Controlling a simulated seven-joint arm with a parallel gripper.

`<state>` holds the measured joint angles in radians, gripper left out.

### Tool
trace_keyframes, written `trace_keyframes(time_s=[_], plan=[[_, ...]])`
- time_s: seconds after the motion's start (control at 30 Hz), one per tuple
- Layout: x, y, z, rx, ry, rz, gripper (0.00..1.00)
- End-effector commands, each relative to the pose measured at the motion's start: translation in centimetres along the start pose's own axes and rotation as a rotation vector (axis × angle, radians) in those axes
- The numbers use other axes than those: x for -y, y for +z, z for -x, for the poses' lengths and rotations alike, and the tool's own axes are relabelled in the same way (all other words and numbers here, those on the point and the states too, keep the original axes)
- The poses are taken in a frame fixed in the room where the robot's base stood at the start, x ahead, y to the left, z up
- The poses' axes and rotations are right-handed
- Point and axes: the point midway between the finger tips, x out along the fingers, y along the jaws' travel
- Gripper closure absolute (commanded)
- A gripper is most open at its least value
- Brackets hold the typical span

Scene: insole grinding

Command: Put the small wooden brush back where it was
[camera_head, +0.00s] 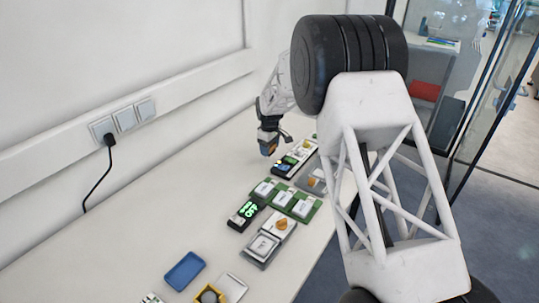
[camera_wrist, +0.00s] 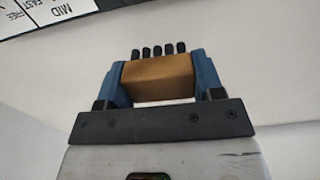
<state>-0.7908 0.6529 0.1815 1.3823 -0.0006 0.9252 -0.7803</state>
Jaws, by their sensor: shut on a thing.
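The small wooden brush (camera_wrist: 158,76) has a brown block body with several black bristle tufts along its far edge in the wrist view. My gripper (camera_wrist: 158,82) is shut on it, with a blue finger at each end of the block. In the head view my gripper (camera_head: 268,146) is at the far part of the table, left of the row of devices and apparently above the white surface. The brush is too small there to make out clearly. No marked resting place for the brush can be told for sure.
Several devices and green boards stand in a row on the white table (camera_head: 165,228), including a green display (camera_head: 247,211). A blue tray (camera_head: 185,271) lies nearer the front. The wall runs along the left. In the wrist view a labelled panel (camera_wrist: 62,12) shows at top left.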

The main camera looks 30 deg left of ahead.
Motion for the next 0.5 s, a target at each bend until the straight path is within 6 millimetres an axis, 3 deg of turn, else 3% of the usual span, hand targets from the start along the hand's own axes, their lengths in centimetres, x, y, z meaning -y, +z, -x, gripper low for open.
trace_keyframes(time_s=[0.5], plan=[[0.0,0.0,-3.5,0.000,0.000,0.000,0.61]])
